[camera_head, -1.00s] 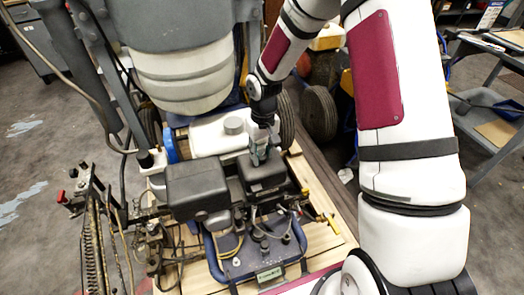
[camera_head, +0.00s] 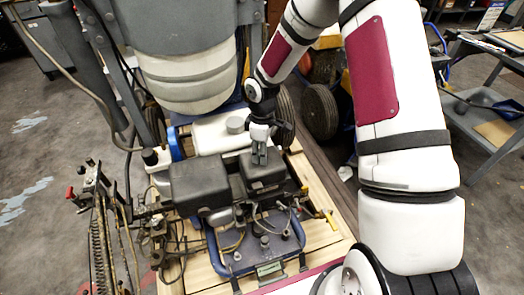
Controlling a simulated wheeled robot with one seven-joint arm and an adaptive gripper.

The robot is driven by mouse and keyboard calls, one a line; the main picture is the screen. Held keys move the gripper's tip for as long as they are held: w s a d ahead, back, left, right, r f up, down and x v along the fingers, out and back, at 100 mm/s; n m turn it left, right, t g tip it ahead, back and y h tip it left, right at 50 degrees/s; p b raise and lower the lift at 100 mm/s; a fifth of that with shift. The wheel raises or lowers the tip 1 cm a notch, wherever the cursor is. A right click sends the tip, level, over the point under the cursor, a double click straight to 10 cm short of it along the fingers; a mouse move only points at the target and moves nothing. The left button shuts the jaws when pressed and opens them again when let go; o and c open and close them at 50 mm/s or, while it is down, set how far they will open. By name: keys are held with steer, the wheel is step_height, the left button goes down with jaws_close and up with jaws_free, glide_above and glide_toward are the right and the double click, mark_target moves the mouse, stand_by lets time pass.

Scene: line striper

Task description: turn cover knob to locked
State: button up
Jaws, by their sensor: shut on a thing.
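The line striper (camera_head: 255,262) stands on a wooden pallet (camera_head: 318,195). It carries two black box-shaped covers, a larger left one (camera_head: 198,184) and a smaller right one (camera_head: 262,170). My gripper (camera_head: 260,160) points down onto the top of the right black cover. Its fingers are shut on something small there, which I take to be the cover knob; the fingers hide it. I cannot read the knob's angle or any locked mark. The arm reaches in from the right.
A large pale bucket (camera_head: 190,78) hangs at the upper left. Hoses and a spring-like part (camera_head: 98,235) are at the left. A grey cart (camera_head: 490,120) stands at the right.

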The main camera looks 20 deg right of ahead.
steer(key=shift+n, duration=0.7)
steer(key=o, duration=1.2)
steer(key=r, duration=1.2)
steer(key=shift+w, duration=0.2)
